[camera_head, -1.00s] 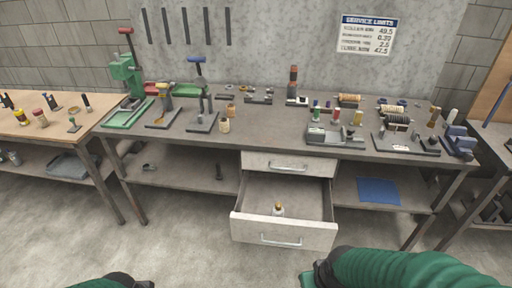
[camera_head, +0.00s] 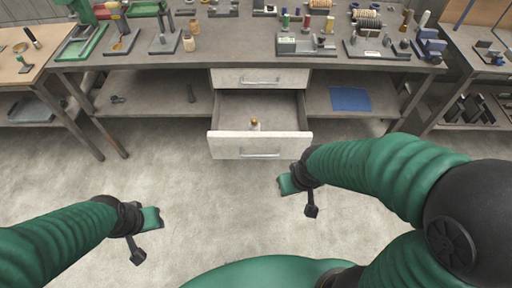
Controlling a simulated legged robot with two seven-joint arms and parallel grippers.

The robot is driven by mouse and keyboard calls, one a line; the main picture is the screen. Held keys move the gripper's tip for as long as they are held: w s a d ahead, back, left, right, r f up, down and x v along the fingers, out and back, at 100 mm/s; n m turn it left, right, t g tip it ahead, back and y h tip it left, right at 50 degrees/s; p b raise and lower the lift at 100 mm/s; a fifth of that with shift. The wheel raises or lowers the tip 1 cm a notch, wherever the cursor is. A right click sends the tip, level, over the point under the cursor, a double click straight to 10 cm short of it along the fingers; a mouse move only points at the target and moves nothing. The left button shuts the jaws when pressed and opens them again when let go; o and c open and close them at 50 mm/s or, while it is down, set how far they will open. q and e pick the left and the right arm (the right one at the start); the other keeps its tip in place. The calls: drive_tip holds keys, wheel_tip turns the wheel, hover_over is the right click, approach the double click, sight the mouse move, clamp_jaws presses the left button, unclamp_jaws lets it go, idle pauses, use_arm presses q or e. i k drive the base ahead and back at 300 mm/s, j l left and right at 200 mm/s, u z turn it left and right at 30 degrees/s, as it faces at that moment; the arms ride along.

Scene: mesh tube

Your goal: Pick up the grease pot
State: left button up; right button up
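A small pot with a pale body and a yellow-brown lid (camera_head: 254,124), which looks like the grease pot, stands upright inside the open lower drawer (camera_head: 260,146) of the workbench. My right gripper (camera_head: 299,198) is in front of the drawer and to its right, over the floor, apart from the pot. My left gripper (camera_head: 144,236) is farther off at the lower left, over bare floor.
The drawer juts out from the workbench (camera_head: 225,53) below a shut upper drawer (camera_head: 260,79). Tools and spools crowd the benchtop. A blue sheet (camera_head: 350,98) lies on the lower shelf at right. The concrete floor (camera_head: 215,215) between my arms is clear.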

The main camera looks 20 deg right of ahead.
sight(251, 128)
drive_tip(key=u, duration=0.5)
drive_tip(key=l+u, duration=0.3)
drive_tip(key=l, duration=0.2)
drive_tip(key=l+u, duration=0.3)
drive_tip(key=l, duration=0.2)
drive_tip(key=k+l+u, duration=0.1)
drive_tip(key=l+u, duration=0.2)
drive_tip(key=l, duration=0.2)
drive_tip(key=k+l+u, duration=0.15)
drive_tip(key=l+u, duration=0.15)
drive_tip(key=l, duration=0.9)
drive_tip(key=k+l+u, duration=0.1)
drive_tip(key=l, duration=0.65)
